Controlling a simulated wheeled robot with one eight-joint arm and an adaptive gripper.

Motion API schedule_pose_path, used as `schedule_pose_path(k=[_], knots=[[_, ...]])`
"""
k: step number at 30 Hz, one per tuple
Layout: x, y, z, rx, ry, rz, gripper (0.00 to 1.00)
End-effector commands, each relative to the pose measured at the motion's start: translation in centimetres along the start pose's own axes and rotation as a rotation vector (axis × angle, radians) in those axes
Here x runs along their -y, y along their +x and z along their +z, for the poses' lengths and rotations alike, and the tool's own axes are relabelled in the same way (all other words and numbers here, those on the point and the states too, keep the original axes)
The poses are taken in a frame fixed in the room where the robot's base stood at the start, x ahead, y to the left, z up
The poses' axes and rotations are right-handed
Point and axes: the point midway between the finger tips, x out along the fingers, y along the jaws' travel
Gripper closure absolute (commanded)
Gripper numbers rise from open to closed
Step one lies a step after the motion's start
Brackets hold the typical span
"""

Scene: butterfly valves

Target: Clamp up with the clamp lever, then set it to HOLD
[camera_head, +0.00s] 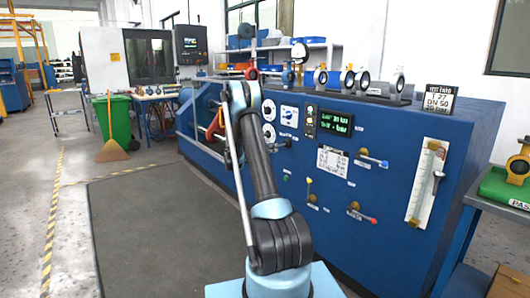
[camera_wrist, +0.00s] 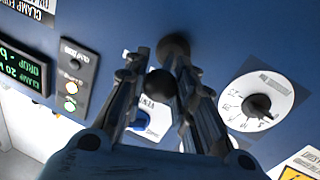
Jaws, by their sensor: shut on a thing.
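In the wrist view my gripper (camera_wrist: 158,66) has its two dark fingers on either side of a dark ball knob (camera_wrist: 160,84), which I take to be the clamp lever's end. The fingers are shut on it. A larger dark round part (camera_wrist: 173,47) shows just beyond the fingertips, against the blue panel; the lever's shaft is mostly hidden. A partly cut-off label reading CLAMP FOR (camera_wrist: 32,11) is at the upper left. I cannot read the lever's setting or see a HOLD mark.
The blue test bench (camera_head: 400,225) carries more levers, gauges and several valves on top. Open floor (camera_head: 140,225) lies to the left.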

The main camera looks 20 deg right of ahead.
Motion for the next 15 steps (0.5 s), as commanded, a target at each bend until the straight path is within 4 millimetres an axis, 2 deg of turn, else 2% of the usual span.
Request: schedule_pose_path(k=[8, 9, 11, 12, 15], knots=[[-0.01, -0.03, 0.11, 0.002, 0.0, 0.001, 1.0], [-0.02, -0.02, 0.11, 0.002, 0.0, 0.001, 0.71], [-0.04, 0.04, 0.11, 0.002, 0.0, 0.001, 0.57], [-0.05, 0.1, 0.11, 0.002, 0.0, 0.002, 0.54], [-0.11, 0.26, 0.1, 0.002, 0.0, 0.003, 0.54]])
